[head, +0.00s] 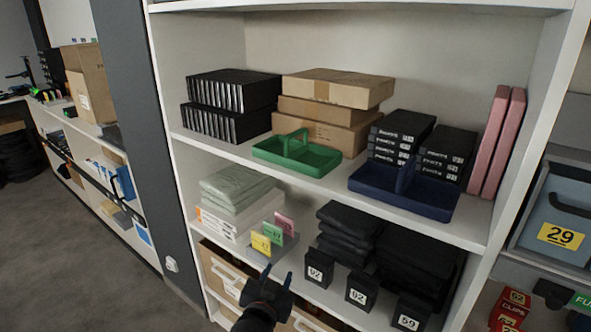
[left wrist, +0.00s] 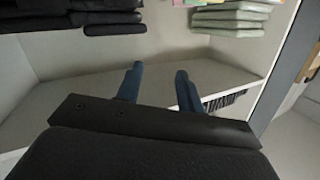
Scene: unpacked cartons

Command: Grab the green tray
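The green tray (head: 318,166), with an upright loop handle, sits at the front of the upper shelf in the head view, left of a blue tray (head: 430,205). It does not show in the left wrist view. My left gripper (head: 278,272) is low in the head view, in front of the lower shelf and well below the green tray. Its two fingers stand apart with nothing between them, as the left wrist view (left wrist: 156,78) also shows. My right gripper is in neither view.
Cardboard boxes (head: 338,88) and black cases (head: 230,106) stand behind the green tray. The shelf edge (head: 230,155) runs just in front of it. Below are folded green cloths (head: 238,188), coloured cards and black numbered boxes (head: 318,270). Grey floor lies open at left.

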